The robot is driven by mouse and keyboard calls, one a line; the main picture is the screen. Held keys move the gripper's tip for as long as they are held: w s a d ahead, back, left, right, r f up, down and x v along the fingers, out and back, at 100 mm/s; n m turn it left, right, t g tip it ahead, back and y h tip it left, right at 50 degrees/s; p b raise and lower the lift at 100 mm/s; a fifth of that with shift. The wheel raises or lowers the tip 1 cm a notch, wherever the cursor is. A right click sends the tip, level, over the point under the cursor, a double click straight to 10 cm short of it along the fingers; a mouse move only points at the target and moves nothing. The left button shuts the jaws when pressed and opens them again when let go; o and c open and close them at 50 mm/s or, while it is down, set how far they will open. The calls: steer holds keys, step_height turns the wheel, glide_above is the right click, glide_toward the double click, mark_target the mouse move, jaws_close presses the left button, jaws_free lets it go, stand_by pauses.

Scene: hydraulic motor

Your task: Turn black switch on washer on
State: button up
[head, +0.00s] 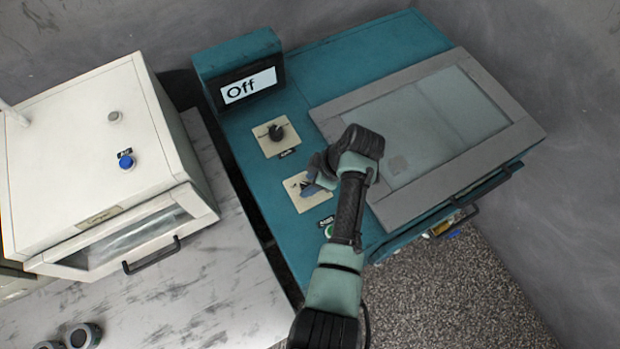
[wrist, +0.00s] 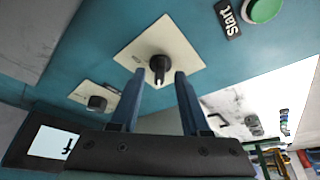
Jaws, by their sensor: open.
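The teal washer (head: 340,65) has a display reading "Off" (head: 249,86). Two square cream plates sit on its top panel. The upper plate carries a black knob (head: 276,132), which also shows in the wrist view (wrist: 97,103). The lower plate (head: 303,203) is partly covered by my gripper (head: 318,178). In the wrist view, this plate's black knob (wrist: 158,68) lies between the tips of my open gripper (wrist: 160,84), one finger on each side. I cannot tell whether the fingers touch it. This knob is hidden in the head view.
A green start button (head: 330,230) is near my arm, also in the wrist view (wrist: 264,10). A grey-framed glass lid (head: 480,75) lies right of the knobs. A white machine (head: 85,160) with a blue button (head: 126,162) stands at the left on a marbled table (head: 200,300).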

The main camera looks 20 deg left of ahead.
steer(key=shift+f, duration=0.1)
steer(key=shift+c, duration=0.3)
jaws_close()
steer(key=shift+m, duration=0.4)
steer(key=m+t+p, duration=0.1)
steer(key=m+p, duration=0.1)
steer(key=m, duration=0.1)
steer(key=shift+s+a+m+t, duration=0.1)
steer(key=shift+s+m+t, duration=0.05)
steer(key=shift+m+t, duration=0.25)
steer(key=m+p, duration=0.1)
steer(key=m, duration=0.1)
steer(key=m+t+h, duration=0.1)
steer(key=m, duration=0.1)
steer(key=shift+m+t+p, duration=0.3)
steer(key=shift+p, duration=0.05)
steer(key=m+h, duration=0.1)
steer(key=m, duration=0.1)
steer(key=m+p, duration=0.1)
steer(key=m, duration=0.1)
steer(key=shift+s+a+t+h, duration=0.1)
steer(key=shift+a+t+h, duration=0.05)
steer(key=shift+t+h, duration=0.25)
steer(key=m, duration=0.2)
steer(key=m+h, duration=0.1)
steer(key=m, duration=0.1)
steer(key=shift+a+h, duration=0.1)
steer(key=shift+h, duration=0.2)
steer(key=shift+m, duration=0.5)
